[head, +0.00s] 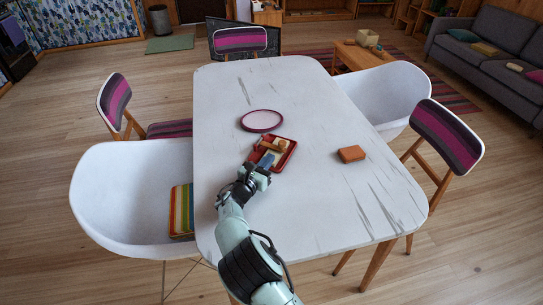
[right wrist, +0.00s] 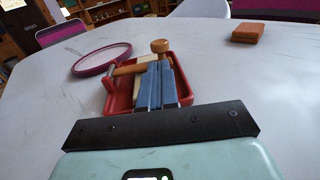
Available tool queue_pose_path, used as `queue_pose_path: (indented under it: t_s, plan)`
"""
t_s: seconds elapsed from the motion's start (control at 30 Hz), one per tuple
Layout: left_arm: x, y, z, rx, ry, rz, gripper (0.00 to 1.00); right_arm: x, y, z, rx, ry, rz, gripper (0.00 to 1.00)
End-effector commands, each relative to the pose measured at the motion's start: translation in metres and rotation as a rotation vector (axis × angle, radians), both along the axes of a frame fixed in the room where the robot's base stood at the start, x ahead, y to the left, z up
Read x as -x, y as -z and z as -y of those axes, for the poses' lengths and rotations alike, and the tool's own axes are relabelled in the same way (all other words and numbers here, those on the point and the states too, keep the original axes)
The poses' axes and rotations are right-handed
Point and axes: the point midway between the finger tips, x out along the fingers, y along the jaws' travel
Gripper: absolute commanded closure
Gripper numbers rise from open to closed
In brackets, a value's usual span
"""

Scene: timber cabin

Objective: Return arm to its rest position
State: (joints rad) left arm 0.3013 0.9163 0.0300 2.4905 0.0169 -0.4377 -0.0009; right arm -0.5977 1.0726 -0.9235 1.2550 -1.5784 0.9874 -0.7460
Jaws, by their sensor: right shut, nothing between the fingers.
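My right gripper (head: 263,164) reaches over the white table (head: 225,100) from the near side. Its blue-grey fingers (right wrist: 155,88) are shut with nothing between them. In the head view they overlap the near part of a red tray (head: 292,153), which also shows in the right wrist view (right wrist: 118,102). The fingers hide part of the tray, and I cannot tell whether they touch it. A wooden piece with a round knob (right wrist: 160,46) lies in the tray with other pale pieces. My left gripper is not in view.
A round maroon-rimmed plate or hoop (head: 262,121) lies just beyond the tray. An orange-brown block (head: 351,154) sits to the right. White chairs (head: 130,190) and striped chairs (head: 447,135) surround the table. The near right tabletop is clear.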

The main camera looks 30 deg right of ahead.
Motion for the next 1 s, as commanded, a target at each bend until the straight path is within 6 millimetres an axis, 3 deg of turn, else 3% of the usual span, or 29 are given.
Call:
queue_pose_path:
  t_s: [0.03,0.1,0.3,0.5,0.73,0.87,1.0]
  plan:
    - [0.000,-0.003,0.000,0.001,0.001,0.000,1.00,0.007,-0.002,-0.017,-0.002,-0.009,-0.002,1.00]
    - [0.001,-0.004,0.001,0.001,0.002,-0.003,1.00,0.016,-0.002,-0.031,-0.002,-0.008,-0.001,1.00]
    - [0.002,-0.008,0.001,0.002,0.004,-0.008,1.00,0.036,-0.001,-0.062,-0.001,-0.005,0.000,1.00]
    - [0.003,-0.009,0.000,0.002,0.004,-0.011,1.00,0.045,-0.001,-0.076,0.000,-0.004,0.000,1.00]
    - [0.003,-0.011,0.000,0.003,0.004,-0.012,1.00,0.047,-0.003,-0.079,-0.001,-0.004,0.002,1.00]
    - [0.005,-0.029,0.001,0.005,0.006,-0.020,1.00,0.046,-0.026,-0.078,-0.001,-0.004,0.009,1.00]
    - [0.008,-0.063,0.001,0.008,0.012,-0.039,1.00,0.043,-0.070,-0.078,-0.001,-0.004,0.021,1.00]
